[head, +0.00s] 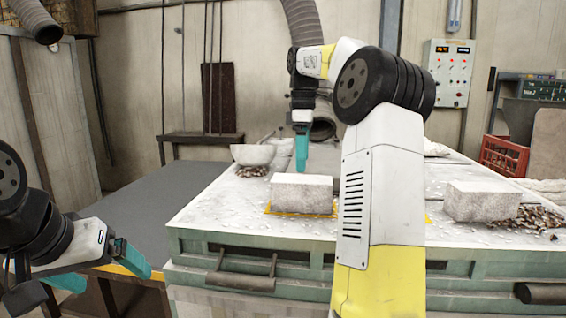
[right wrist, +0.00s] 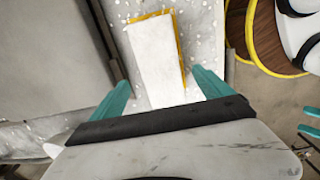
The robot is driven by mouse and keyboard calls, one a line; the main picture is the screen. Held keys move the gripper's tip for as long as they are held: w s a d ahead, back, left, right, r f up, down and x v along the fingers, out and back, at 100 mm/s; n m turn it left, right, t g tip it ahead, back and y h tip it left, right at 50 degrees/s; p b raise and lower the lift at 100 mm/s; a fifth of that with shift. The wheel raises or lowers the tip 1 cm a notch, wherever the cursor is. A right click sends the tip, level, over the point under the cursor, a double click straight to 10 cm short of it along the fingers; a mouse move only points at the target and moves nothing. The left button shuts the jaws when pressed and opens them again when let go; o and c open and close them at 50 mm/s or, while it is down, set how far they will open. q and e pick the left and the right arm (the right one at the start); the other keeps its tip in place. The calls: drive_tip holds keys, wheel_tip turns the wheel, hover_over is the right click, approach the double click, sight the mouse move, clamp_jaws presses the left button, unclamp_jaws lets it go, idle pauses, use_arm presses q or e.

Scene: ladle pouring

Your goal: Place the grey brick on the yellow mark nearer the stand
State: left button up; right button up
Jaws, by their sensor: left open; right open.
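A pale grey brick (head: 301,190) lies on a yellow mark (head: 300,214) on the bench, left of my right arm in the head view. The right wrist view shows this brick (right wrist: 157,55) with yellow (right wrist: 179,42) along its edge. A second pale block (head: 483,201) lies at the right. Another bit of yellow mark (head: 428,219) shows beside my right arm, which hides the rest. My right gripper (head: 302,153) is open and empty, pointing down by the first brick; I cannot tell its height. My left gripper (head: 104,268) is open and empty at lower left.
A white bowl (head: 253,154) stands behind the first brick, with pebbles (head: 252,171) beside it. More pebbles (head: 527,220) lie around the right block. A grey table (head: 150,195) to the left is clear. I cannot tell which thing is the stand.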

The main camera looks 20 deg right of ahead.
drive_tip(key=s+a+f+m+t, duration=0.1)
drive_tip(key=s+a+m+t, duration=0.1)
drive_tip(key=s+a+m, duration=0.5)
drive_tip(key=s+a+f+m+t, duration=0.15)
drive_tip(key=s+a, duration=0.25)
drive_tip(key=s, duration=0.7)
drive_tip(key=s+a+f+m+t+y, duration=0.2)
drive_tip(key=s+a+f+m, duration=0.1)
drive_tip(key=s+f, duration=0.3)
drive_tip(key=shift+s+f+m+t, duration=0.35)
drive_tip(key=shift+s, duration=0.5)
